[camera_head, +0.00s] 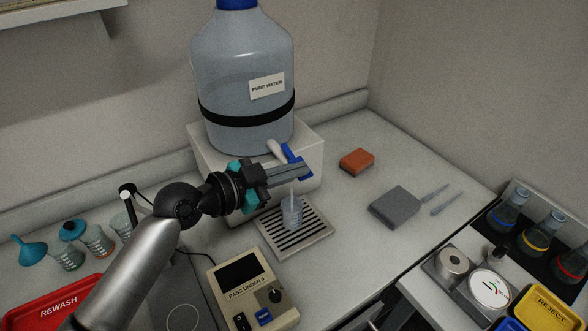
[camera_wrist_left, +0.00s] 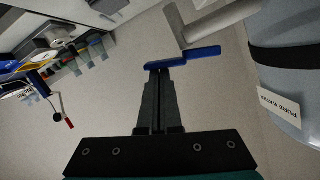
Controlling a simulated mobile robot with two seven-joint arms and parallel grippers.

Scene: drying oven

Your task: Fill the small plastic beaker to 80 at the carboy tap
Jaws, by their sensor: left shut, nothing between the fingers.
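The carboy (camera_head: 240,75), labelled PURE WATER, stands on a white block with its tap at the front. The tap's blue lever (camera_head: 291,153) is beside my left gripper (camera_head: 307,172). In the left wrist view the shut, empty fingers (camera_wrist_left: 160,72) reach up to the blue lever (camera_wrist_left: 190,58), touching or nearly touching it. The small clear beaker (camera_head: 292,216) stands upright on the slotted drip tray (camera_head: 265,243) below the tap. A thin pale stream runs down into it from behind the gripper. Its fill level is too small to read. My right gripper is out of view.
An orange sponge (camera_head: 357,161) and a grey block (camera_head: 394,207) with pipettes lie to the right. A small instrument (camera_head: 252,292) stands in front of the tray. Funnels and small vessels stand left, near a red REWASH tray (camera_head: 62,300). Flasks and a yellow REJECT tray (camera_head: 549,309) are far right.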

